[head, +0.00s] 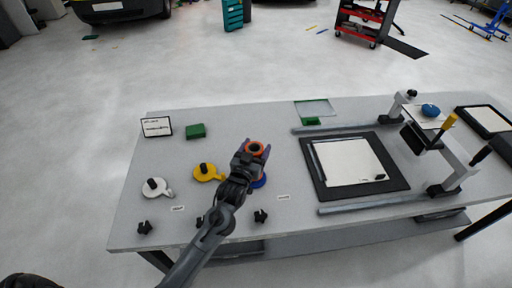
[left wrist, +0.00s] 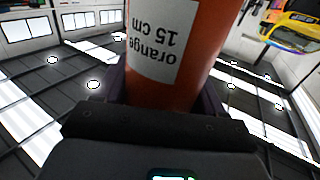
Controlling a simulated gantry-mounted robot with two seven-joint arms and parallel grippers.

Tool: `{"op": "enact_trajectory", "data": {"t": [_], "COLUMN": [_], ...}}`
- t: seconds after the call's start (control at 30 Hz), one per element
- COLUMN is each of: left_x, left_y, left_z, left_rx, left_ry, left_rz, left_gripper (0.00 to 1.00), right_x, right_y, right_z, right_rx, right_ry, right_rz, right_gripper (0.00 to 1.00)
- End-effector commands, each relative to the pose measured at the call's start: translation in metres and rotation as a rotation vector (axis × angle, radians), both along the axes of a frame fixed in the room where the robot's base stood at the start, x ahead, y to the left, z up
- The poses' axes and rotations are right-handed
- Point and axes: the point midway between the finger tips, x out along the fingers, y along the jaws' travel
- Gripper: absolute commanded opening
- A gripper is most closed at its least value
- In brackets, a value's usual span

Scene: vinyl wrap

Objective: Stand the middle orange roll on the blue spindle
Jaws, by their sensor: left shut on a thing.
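My left gripper (head: 254,154) is shut on an orange roll (head: 263,150), whose open round top faces the head camera. In the left wrist view the roll (left wrist: 195,60) fills the space between the fingers, with a white label reading "orange 15 cm". The blue spindle (head: 260,182) shows only as a blue edge below the roll, largely hidden by the gripper and arm. The roll appears over or close to it, but I cannot tell whether it touches or surrounds the spindle. My right gripper is not in view.
A yellow spindle (head: 207,173) and a white spindle (head: 157,188) stand to the left. A green block (head: 195,131) and a sign (head: 156,127) are behind. A black mat with a white sheet (head: 345,160) lies right, between rails.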

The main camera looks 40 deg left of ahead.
Motion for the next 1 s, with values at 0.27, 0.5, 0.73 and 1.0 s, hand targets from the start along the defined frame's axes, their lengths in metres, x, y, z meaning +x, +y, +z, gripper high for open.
{"op": "enact_trajectory", "data": {"t": [0.27, 0.5, 0.73, 1.0], "left_x": [0.0, 0.0, 0.0, 0.0], "left_y": [0.0, 0.0, 0.0, 0.0], "left_z": [-0.01, -0.013, -0.013, -0.013], "left_rx": [0.0, 0.0, 0.001, 0.001], "left_ry": [-0.003, -0.004, -0.003, -0.003], "left_rz": [0.0, 0.0, 0.0, 0.0], "left_gripper": [0.08, 0.08, 0.08, 0.9], "right_x": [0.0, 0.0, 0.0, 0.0], "right_y": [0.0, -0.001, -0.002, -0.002], "right_z": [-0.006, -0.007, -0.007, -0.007], "right_rx": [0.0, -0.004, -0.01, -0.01], "right_ry": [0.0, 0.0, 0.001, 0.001], "right_rz": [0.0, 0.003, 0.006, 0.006], "right_gripper": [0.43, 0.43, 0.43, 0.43]}}
